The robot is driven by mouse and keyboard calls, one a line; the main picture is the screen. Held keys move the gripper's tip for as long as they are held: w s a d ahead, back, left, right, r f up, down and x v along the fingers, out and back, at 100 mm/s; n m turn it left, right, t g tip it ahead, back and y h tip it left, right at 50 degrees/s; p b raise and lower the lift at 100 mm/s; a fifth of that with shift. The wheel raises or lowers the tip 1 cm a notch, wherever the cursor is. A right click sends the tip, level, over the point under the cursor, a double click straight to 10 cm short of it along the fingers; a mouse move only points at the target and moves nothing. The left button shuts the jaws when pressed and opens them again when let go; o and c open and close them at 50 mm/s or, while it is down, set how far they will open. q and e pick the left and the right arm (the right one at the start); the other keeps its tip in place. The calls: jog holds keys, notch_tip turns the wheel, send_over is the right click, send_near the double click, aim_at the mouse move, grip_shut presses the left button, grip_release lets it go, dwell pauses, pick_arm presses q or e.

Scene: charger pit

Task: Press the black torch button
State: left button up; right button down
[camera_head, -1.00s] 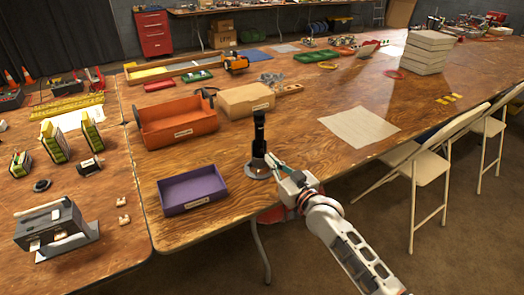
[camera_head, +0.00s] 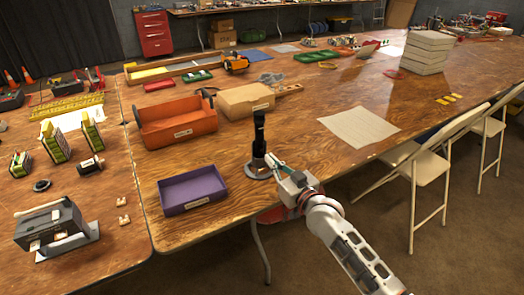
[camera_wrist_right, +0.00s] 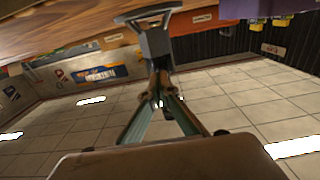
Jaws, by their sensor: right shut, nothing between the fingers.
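The black torch (camera_head: 259,133) stands upright on a round grey base (camera_head: 257,169) near the front edge of the brown wooden table. My right gripper (camera_head: 270,159) is shut and empty, with its fingertips at the lower part of the torch, on its right side. The head view does not show clearly whether they touch. In the right wrist view the fingers (camera_wrist_right: 161,92) meet at their tips, and the grey base (camera_wrist_right: 150,14) shows at the top, upside down. The torch's button cannot be made out. My left gripper is not in view.
A purple tray (camera_head: 165,208) lies left of the torch. An orange bin (camera_head: 150,136) and a tan box (camera_head: 230,103) stand behind it. A paper sheet (camera_head: 378,123) lies to the right, with bare table between. Beige folding chairs (camera_head: 431,172) stand at the table's right edge.

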jog(key=shift+w+d, duration=0.1)
jog(key=shift+d, duration=0.1)
jog(key=shift+w+a, duration=0.2)
jog(key=shift+w, duration=0.1)
dwell(0.4)
jog(key=shift+w+a+b, duration=0.2)
jog(key=shift+w+b, duration=0.1)
jog(key=shift+w, duration=0.05)
jog(key=shift+w+a, duration=0.2)
jog(key=shift+w, duration=0.1)
